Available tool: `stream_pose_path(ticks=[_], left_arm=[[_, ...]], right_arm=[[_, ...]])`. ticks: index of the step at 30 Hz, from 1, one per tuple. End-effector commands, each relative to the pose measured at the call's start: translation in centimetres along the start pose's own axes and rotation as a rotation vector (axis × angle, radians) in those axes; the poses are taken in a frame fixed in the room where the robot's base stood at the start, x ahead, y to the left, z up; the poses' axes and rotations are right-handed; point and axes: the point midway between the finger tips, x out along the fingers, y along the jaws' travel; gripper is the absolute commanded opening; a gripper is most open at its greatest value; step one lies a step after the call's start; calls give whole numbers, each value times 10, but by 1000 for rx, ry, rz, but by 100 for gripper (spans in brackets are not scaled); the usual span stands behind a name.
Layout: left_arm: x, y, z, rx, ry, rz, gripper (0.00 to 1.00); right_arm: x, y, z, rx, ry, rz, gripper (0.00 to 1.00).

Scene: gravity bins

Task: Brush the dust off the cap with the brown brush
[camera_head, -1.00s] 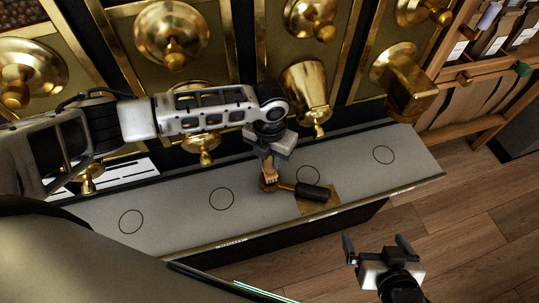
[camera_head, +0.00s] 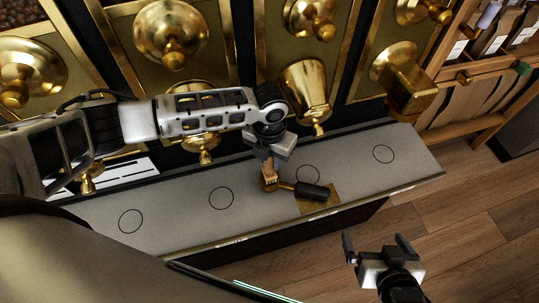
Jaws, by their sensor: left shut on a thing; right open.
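My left gripper (camera_head: 279,152) is shut on a small brown brush (camera_head: 268,165) and holds it pointing down over the grey counter. The brush's lower end is at a small brass piece (camera_head: 269,186) that lies at the left end of a dark-handled tool (camera_head: 311,191). The brush partly hides this piece, and I cannot tell whether the two touch. I cannot tell for sure which brass part is the cap, and dust is too small to make out. My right gripper (camera_head: 377,248) is open and empty over the floor, in front of the counter.
The grey counter (camera_head: 170,207) has several drawn circles and a flat brass plate (camera_head: 326,206) under the tool's dark handle. Brass bins with spouts, such as one spout (camera_head: 306,88), stand close behind my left arm. Wooden floor (camera_head: 465,225) is clear at the right.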

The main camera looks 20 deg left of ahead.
Motion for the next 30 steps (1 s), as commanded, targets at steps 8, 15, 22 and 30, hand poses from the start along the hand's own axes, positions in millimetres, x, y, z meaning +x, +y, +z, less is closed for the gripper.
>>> stream_pose_path(ticks=[8, 15, 22, 30], left_arm=[[3, 0, 1, 1, -1, 0, 0], [3, 2, 12, 0, -2, 0, 0], [1, 3, 15, 1, -1, -1, 0], [0, 3, 12, 1, 0, 0, 0]], right_arm=[[2, 0, 2, 0, 1, 0, 100], [5, 0, 6, 0, 1, 0, 100], [5, 1, 6, 0, 1, 1, 100], [2, 1, 3, 0, 0, 1, 100]])
